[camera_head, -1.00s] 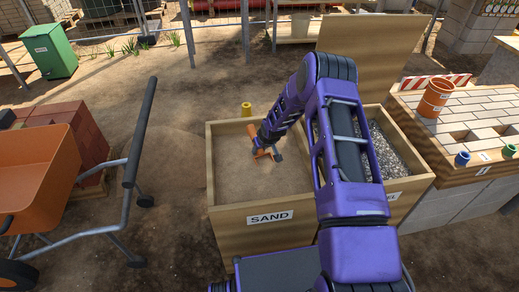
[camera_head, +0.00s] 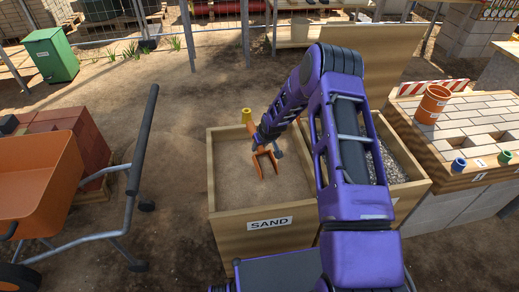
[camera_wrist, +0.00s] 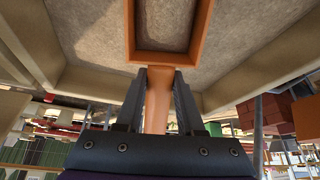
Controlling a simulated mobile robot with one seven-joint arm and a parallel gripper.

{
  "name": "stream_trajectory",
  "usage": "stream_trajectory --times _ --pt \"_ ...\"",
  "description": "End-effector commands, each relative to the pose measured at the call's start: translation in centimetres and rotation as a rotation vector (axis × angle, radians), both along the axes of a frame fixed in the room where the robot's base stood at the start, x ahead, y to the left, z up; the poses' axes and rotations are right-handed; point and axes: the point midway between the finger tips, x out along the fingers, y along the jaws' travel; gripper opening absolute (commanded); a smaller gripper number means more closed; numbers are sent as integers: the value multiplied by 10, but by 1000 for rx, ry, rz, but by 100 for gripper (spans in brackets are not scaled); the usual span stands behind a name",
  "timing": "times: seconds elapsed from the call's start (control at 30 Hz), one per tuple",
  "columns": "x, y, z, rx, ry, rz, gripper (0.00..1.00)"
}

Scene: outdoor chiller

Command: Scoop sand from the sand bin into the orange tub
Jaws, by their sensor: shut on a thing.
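The sand bin (camera_head: 212,184) is a wooden box labelled SAND, with brown sand (camera_head: 235,185) inside. My gripper (camera_head: 258,144) is over the bin, shut on the handle of an orange scoop (camera_head: 266,162). In the wrist view my gripper (camera_wrist: 158,85) has its two dark fingers around the orange handle. The scoop's rim (camera_wrist: 166,57) frames a sandy-coloured area; I cannot tell whether that is sand in the scoop. The orange tub (camera_head: 432,103) stands upright on the brick-topped bench at the right. Its inside is not clearly seen.
A gravel compartment (camera_head: 393,165) adjoins the sand on the right, partly hidden by my arm. Blue (camera_head: 459,164) and green (camera_head: 504,158) cups stand on the bench's front edge. An orange wheelbarrow (camera_head: 40,180) is at left.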

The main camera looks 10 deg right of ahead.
Motion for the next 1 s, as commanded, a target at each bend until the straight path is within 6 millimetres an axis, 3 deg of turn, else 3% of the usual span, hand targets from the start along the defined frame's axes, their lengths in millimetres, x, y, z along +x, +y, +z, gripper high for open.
stream_trajectory --times 0.03,0.7,1.0 --pt "2 0 11 0 -5 -1 0" --pt "2 0 89 0 -5 -1 0" --pt "1 0 108 1 -3 0 0"
